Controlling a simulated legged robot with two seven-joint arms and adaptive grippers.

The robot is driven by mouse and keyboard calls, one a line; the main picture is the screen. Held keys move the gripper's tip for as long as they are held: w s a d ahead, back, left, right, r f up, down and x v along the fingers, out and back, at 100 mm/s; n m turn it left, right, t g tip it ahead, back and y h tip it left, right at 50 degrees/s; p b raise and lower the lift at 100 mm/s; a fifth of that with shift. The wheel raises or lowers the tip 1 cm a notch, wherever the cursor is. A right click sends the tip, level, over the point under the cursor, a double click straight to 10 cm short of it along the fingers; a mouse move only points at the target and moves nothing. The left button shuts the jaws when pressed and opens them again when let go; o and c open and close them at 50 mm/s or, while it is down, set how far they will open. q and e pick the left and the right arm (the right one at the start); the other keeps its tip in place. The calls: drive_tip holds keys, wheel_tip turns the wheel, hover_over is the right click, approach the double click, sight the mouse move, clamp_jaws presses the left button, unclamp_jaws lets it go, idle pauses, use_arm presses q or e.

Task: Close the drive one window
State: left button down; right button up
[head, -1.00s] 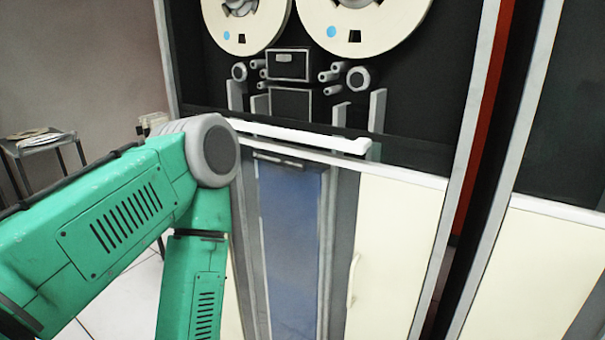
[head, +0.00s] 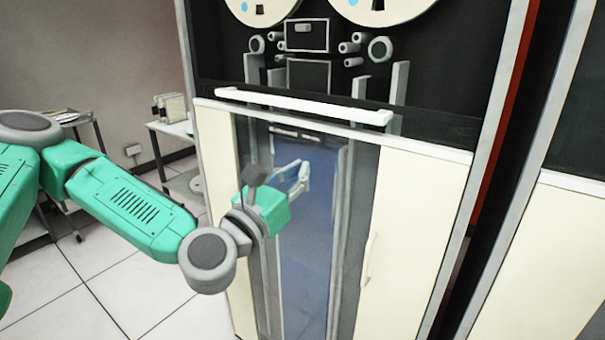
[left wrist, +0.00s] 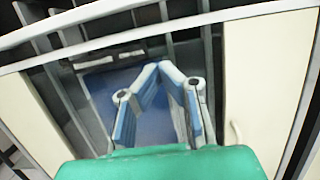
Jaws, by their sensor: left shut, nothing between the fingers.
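The tape drive cabinet fills the middle of the head view, with two cream reels at the top. A long white handle bar (head: 305,104) runs across it at the upper edge of the lower front, and it also shows in the left wrist view (left wrist: 100,12). A dark see-through strip (head: 440,126), seemingly the window's upper part, shows at the bar's level; the reels above look uncovered. My left gripper (head: 303,170) is shut and empty below the bar, in front of the blue lower recess. Its fingertips meet in the left wrist view (left wrist: 160,66). My right gripper is not in view.
Cream panels (head: 410,220) flank the recess, the right one with a small upright handle (head: 369,258). A second cabinet (head: 545,260) stands at the right. Small tables with papers (head: 66,117) stand at the left, over open tiled floor.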

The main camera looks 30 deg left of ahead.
sight(324, 126)
use_arm(q)
drive_tip(key=p+x, duration=0.1)
drive_tip(key=x, duration=0.6)
drive_tip(key=shift+w+r, duration=0.1)
drive_tip(key=shift+w, duration=0.05)
drive_tip(key=r, duration=0.1)
drive_tip(key=w+r+p, duration=0.1)
drive_tip(key=r, duration=0.1)
drive_tip(key=shift+r, duration=0.1)
drive_tip(key=shift+s+r, duration=0.15)
drive_tip(key=shift+r, duration=0.3)
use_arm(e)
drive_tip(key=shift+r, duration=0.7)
use_arm(q)
drive_tip(key=shift+f, duration=0.1)
